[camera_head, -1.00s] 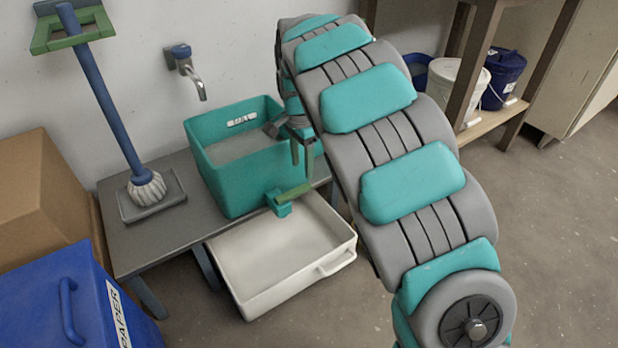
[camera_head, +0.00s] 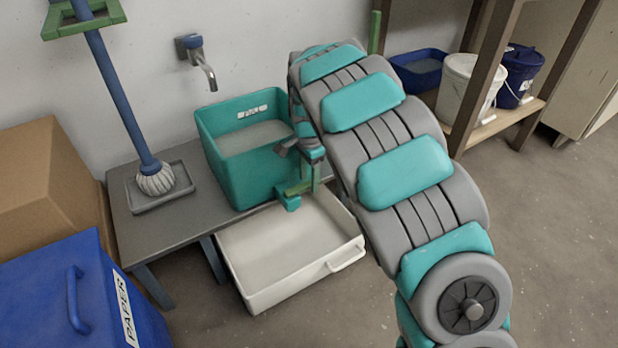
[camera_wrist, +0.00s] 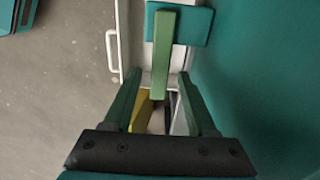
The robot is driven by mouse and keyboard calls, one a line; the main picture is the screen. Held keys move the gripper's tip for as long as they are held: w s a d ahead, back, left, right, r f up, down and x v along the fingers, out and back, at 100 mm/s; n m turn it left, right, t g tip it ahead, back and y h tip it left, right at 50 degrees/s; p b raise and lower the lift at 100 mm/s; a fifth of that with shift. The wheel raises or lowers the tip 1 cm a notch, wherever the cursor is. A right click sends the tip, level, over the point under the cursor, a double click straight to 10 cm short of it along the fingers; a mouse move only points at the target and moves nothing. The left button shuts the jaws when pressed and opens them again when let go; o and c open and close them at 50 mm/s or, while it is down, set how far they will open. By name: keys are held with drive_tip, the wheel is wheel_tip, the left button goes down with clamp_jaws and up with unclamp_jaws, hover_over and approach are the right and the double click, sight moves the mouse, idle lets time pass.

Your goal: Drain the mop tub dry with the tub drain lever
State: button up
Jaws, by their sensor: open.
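The teal mop tub (camera_head: 240,180) stands on a low grey bench, with greyish water (camera_head: 252,138) inside. A teal drain block (camera_head: 288,202) sticks out low on its front. The green tub drain lever (camera_head: 297,188) is on the block. My gripper (camera_head: 311,178) is low beside the tub's front right, close to the lever. In the wrist view my gripper (camera_wrist: 160,82) is open, with a green finger on each side. The lever (camera_wrist: 163,45) points toward the gripper, its near end appearing between the fingertips without visible contact. The block (camera_wrist: 196,24) lies beyond.
A white basin (camera_head: 285,265) sits on the floor below the drain. A wall tap (camera_head: 200,62) is above the tub. A mop (camera_head: 155,179) stands in a tray on the bench. A blue paper bin (camera_head: 70,300) and cardboard box (camera_head: 40,185) are left. Floor is clear at right.

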clamp_jaws()
idle(0.3)
idle(1.1)
